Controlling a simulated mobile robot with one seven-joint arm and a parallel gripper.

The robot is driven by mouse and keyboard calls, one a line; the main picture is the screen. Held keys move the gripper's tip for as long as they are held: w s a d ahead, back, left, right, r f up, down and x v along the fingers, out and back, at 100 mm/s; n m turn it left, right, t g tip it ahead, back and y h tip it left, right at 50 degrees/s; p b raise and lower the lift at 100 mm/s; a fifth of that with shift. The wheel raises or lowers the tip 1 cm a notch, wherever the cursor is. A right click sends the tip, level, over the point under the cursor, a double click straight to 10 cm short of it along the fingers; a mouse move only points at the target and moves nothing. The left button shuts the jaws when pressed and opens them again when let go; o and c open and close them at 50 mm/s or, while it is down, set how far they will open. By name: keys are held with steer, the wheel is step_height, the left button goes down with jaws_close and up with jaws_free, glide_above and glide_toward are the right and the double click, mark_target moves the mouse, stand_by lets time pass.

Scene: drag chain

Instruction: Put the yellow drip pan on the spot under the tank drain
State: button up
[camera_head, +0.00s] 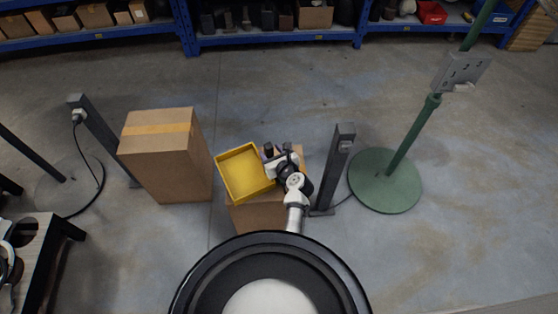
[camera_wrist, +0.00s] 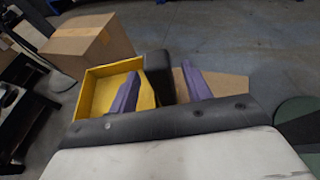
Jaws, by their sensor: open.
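The yellow drip pan (camera_head: 242,172) is a shallow open tray. It sits on a low cardboard box (camera_head: 262,217) in the middle of the head view, a little tilted in the picture. It also shows in the wrist view (camera_wrist: 97,94). My gripper (camera_head: 270,152) is at the pan's right side. Its purple fingers (camera_wrist: 160,91) are apart, the left one over the pan's inside and the right one over bare cardboard. The pan's right wall appears to lie between them, partly hidden; I cannot tell whether they touch it. No tank drain or marked spot can be made out.
A tall cardboard box (camera_head: 165,155) stands left of the pan. A dark post (camera_head: 336,165) stands close to the right, and a green stand (camera_head: 385,182) is beyond it. Blue shelves (camera_head: 275,40) line the back. The floor between is open.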

steer(key=v, duration=1)
